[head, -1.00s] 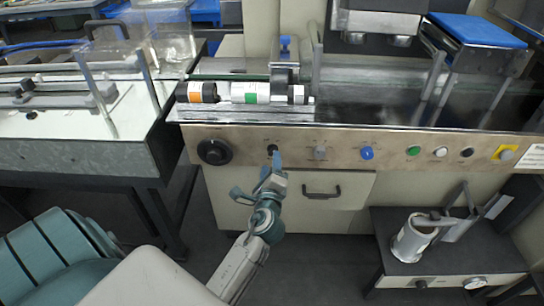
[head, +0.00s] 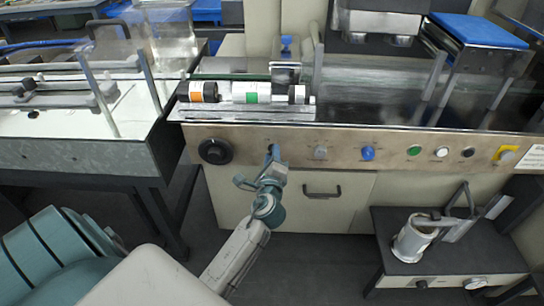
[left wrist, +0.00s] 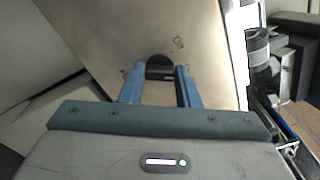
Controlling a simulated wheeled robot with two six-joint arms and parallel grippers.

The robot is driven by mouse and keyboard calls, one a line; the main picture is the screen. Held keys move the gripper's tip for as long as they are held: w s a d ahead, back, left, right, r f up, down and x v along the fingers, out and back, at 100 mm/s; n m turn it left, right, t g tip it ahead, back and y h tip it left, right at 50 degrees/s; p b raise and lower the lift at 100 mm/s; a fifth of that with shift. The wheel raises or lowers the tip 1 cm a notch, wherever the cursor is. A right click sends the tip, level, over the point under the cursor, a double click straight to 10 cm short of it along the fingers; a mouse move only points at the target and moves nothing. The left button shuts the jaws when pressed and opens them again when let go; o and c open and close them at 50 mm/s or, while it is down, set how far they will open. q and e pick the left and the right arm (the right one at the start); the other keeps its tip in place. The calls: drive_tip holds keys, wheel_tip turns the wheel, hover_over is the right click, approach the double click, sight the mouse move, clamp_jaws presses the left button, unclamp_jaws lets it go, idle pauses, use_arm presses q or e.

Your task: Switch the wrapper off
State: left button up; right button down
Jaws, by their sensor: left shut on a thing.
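The wrapper's front panel (head: 340,141) is a brushed metal strip with a row of knobs and buttons. My left gripper (head: 272,150) is at the panel, over the small black knob just right of the large black dial (head: 214,151). In the left wrist view, the black knob (left wrist: 159,62) sits between the two blue fingertips of my left gripper (left wrist: 158,75), which is shut on it. In the head view the gripper hides most of that knob. My right gripper does not show.
Rolls (head: 250,93) lie on the ledge above. A drawer handle (head: 322,191) is below. A dark side table (head: 440,256) stands lower right.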

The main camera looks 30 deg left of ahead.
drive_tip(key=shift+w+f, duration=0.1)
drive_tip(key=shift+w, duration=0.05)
use_arm(q)
drive_tip(key=shift+f+n+b, duration=0.2)
drive_tip(key=shift+n+b, duration=3.25)
drive_tip(key=shift+n, duration=2.55)
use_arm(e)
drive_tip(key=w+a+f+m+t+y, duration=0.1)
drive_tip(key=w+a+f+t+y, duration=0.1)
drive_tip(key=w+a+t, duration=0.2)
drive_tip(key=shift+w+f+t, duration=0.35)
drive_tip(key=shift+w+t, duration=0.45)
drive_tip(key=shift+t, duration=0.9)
use_arm(q)
drive_tip(key=o, duration=1)
